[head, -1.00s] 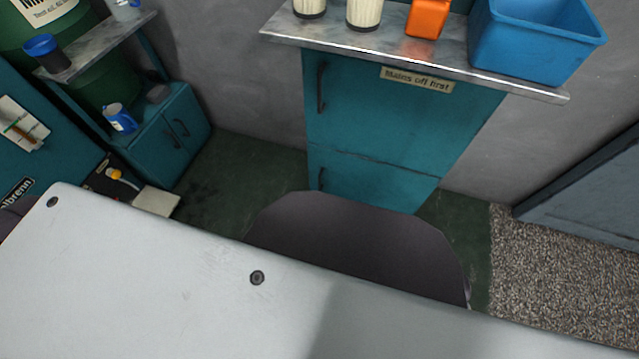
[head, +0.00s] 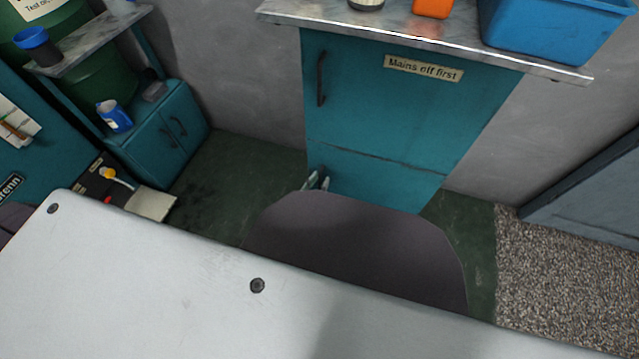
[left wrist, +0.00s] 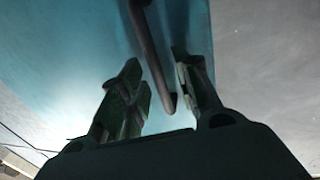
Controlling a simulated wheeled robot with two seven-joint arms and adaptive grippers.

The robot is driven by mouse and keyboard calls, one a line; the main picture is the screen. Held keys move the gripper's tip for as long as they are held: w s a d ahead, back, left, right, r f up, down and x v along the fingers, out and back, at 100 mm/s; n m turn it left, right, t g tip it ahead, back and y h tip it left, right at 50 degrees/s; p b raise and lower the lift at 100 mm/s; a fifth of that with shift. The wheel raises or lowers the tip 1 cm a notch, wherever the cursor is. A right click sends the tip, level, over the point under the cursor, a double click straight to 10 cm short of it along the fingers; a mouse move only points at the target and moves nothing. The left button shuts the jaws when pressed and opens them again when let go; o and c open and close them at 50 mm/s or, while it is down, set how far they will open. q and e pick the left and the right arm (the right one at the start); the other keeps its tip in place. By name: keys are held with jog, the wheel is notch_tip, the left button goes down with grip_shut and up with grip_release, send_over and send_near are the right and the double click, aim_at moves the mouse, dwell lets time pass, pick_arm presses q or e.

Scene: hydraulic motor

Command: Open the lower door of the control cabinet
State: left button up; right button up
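The teal control cabinet (head: 480,90) stands against the back wall, with a "Mains off first" label on its upper door (head: 380,115). Its lower door (head: 390,183) appears closed, flush below the seam. My left gripper (head: 317,181) is at the lower door's left edge, mostly hidden behind my own dark body part. In the left wrist view my left gripper (left wrist: 157,80) is open, one finger on each side of the dark bar handle (left wrist: 152,55). The handle's lower end lies between the fingers; I see no clear contact. My right gripper is not in view.
A metal shelf top (head: 420,40) above the cabinet carries a blue bin (head: 550,30) and an orange item (head: 432,8). A small teal cupboard (head: 160,130) stands at the left. Green floor (head: 235,165) is free left of the cabinet.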

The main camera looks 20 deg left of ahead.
pick_arm(q)
jog(key=shift+w+d, duration=0.1)
jog(key=shift+w, duration=0.25)
grip_shut()
